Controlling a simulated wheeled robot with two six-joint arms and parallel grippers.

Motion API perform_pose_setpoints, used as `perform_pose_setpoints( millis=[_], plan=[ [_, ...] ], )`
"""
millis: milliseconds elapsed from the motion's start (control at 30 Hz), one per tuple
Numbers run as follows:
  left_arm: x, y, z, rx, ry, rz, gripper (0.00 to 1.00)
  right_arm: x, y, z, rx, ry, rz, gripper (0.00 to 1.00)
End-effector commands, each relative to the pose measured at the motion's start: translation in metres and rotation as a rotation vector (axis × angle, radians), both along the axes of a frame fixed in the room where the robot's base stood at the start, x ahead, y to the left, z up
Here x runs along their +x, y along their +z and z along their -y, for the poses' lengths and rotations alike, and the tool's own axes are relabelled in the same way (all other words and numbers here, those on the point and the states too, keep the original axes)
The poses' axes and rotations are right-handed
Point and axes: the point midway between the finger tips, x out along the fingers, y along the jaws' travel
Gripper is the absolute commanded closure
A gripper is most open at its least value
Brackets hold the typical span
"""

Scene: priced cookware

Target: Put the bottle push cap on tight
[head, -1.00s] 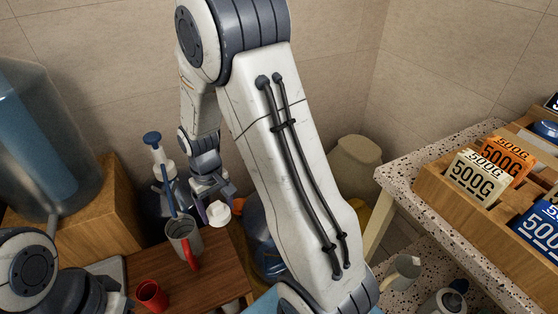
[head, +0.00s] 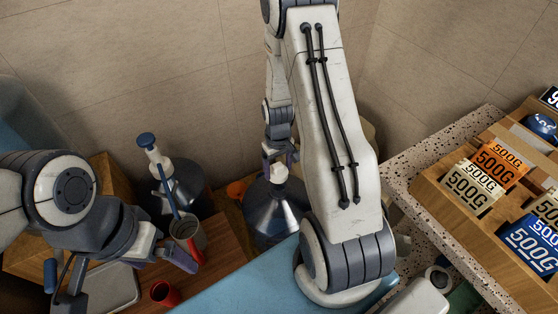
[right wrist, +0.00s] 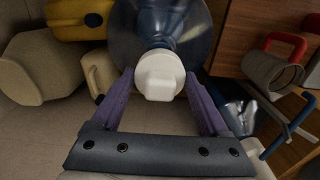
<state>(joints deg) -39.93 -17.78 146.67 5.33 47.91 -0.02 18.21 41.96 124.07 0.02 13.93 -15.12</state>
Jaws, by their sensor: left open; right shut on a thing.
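The white push cap (head: 279,173) is held in my right gripper (head: 279,158) at the mouth of a large translucent blue bottle (head: 268,217). In the right wrist view the cap (right wrist: 160,76) lies between the purple fingertips of my right gripper (right wrist: 159,82), lined up with the neck of the bottle (right wrist: 150,22). Whether the cap is fully seated cannot be told, as cap and fingers hide the rim. My left gripper (head: 163,252) is open and empty, low over the wooden stand, near a grey mug.
A grey mug (head: 186,232) with a red handle and a red cup (head: 164,293) stand on the wooden stand (head: 222,262). A pump bottle (head: 160,165) is behind them. A speckled shelf (head: 408,168) with price cards is at the right.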

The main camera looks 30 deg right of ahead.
Motion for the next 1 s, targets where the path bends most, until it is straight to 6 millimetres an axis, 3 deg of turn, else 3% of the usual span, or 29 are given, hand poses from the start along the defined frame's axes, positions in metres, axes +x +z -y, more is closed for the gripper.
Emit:
perform_pose_setpoints(
  millis=[400,1000],
  plan=[
    [0.000,0.002,0.000,0.001,0.000,-0.001,0.01,-0.002,0.000,0.001,0.000,-0.002,-0.001,0.78],
    [0.000,-0.030,0.000,0.001,0.000,-0.001,0.01,-0.003,-0.045,0.002,0.000,-0.003,-0.001,0.78]
  ],
)
